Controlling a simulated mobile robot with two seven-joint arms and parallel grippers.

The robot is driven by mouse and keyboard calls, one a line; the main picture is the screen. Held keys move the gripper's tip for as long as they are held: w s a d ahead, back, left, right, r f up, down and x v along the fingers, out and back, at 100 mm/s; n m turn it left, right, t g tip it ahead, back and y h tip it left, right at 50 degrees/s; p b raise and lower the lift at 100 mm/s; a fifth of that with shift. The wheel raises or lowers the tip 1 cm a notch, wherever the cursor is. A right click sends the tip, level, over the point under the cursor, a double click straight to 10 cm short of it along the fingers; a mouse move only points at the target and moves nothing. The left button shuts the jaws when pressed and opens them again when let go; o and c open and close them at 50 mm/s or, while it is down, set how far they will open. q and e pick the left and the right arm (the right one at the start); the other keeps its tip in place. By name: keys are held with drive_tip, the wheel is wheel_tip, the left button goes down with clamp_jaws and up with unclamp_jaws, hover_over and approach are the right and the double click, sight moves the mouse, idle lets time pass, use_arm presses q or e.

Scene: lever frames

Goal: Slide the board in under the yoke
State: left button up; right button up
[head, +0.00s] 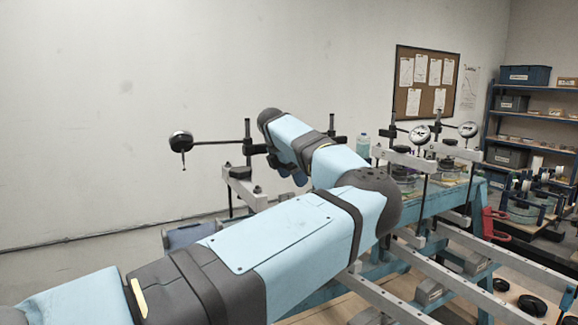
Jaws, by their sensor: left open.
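My left arm crosses the picture from the lower left, bends at its elbow, and folds back toward the wall. My left gripper (291,174) shows only as a small dark blue part under the forearm; it is open, with its fingertips mostly hidden. A pale crossbar on dark posts (243,189), possibly the yoke, stands just left of the gripper, partly behind my arm. A similar pale crossbar (407,160) stands to the right, beyond my elbow. I cannot make out the board; my arm hides much of the bench. My right gripper is not in view.
A round dial gauge (181,142) sticks out left on a rod. Two more gauges (420,134) (468,129) stand at the right. A blue bench frame (452,195) with pale rails runs behind my elbow. Shelves with bins (525,75) stand far right. A red clamp-like part (494,224) is near.

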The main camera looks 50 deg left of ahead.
use_arm(q)
drive_tip(key=p+x, duration=0.1)
drive_tip(key=x, duration=0.9)
drive_tip(key=shift+w+f+p, duration=0.15)
drive_tip(key=shift+f+p, duration=0.15)
drive_tip(key=shift+p, duration=0.1)
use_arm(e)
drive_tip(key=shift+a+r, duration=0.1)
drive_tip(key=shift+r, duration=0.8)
use_arm(q)
drive_tip(key=c, duration=1.1)
drive_tip(key=shift+c, duration=0.2)
